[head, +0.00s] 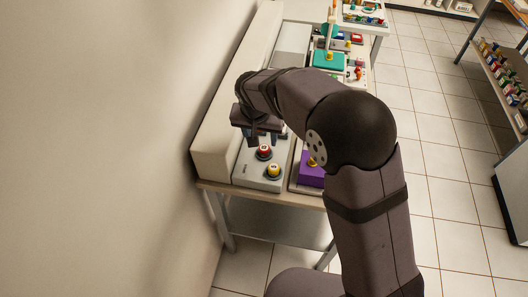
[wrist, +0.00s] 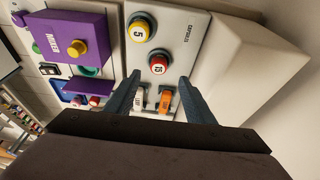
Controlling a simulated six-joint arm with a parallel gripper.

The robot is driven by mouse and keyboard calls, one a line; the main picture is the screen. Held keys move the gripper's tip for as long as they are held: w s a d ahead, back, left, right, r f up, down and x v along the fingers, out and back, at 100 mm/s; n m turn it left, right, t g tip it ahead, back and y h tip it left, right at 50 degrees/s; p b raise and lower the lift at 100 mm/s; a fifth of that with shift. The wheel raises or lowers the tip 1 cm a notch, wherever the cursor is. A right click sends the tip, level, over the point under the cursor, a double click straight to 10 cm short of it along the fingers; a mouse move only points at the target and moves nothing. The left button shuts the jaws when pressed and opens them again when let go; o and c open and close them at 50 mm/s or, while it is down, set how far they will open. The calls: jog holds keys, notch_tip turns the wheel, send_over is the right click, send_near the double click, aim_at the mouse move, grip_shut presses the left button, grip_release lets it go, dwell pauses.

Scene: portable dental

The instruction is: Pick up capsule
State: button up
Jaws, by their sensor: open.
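My gripper (wrist: 159,80) is open over a pale dispenser panel with lettering that looks like "CAPSULES" (wrist: 190,45). In the head view my gripper (head: 262,137) is above the far part of that panel (head: 247,173). Between the fingers in the wrist view are a small orange-and-white piece (wrist: 165,100) and a white piece (wrist: 139,99) on the panel. I cannot tell whether either is a capsule. Nothing is seen held. My wrist housing hides the area nearest the camera.
The panel has a red button (wrist: 158,63) and a yellow button (wrist: 140,30). A purple mixer (wrist: 70,40) with a yellow knob stands beside it. A long cream block (head: 215,140) runs along the wall side. Shelves of small goods (head: 500,75) stand at the right.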

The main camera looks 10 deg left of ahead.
aim_at(264, 147)
jog(key=shift+p+x, duration=1.95)
jog(key=shift+x, duration=1.7)
jog(key=shift+w+d, duration=0.15)
jog(key=shift+c, duration=0.3)
jog(key=shift+r, duration=0.1)
jog(key=c, duration=1.1)
